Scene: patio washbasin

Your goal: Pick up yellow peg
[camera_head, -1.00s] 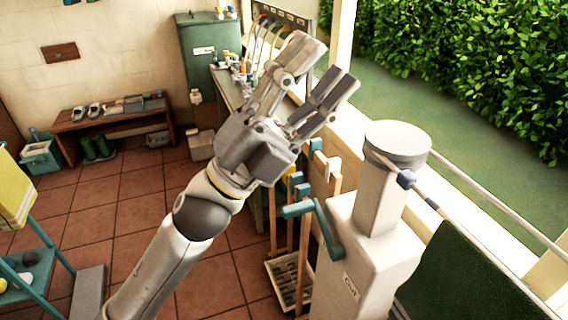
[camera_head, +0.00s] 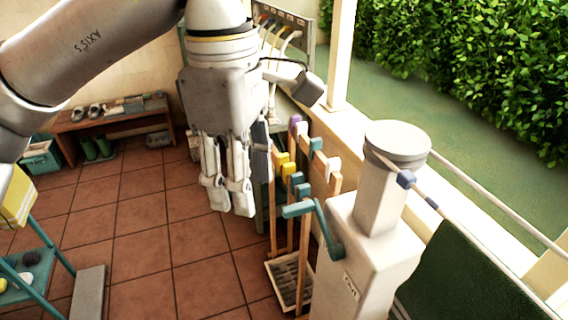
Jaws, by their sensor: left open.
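A yellow peg (camera_head: 288,169) shows on the wooden rack (camera_head: 304,235), among teal, blue and purple pegs. Another yellow piece sits just above and left of it, partly overlapping in the view. My left gripper (camera_head: 268,150) is open and looks empty. Two pale fingers point down, left of the rack's pegs, and a dark-tipped finger reaches out to the right above them. The hand appears apart from the yellow peg, but depth is hard to tell. My right gripper is not in view.
A white post-like unit (camera_head: 365,250) with a teal crank (camera_head: 318,222) stands just right of the rack. A grey tray (camera_head: 283,286) lies at the rack's foot. A low bench (camera_head: 110,120) stands at the back left. The tiled floor between is clear.

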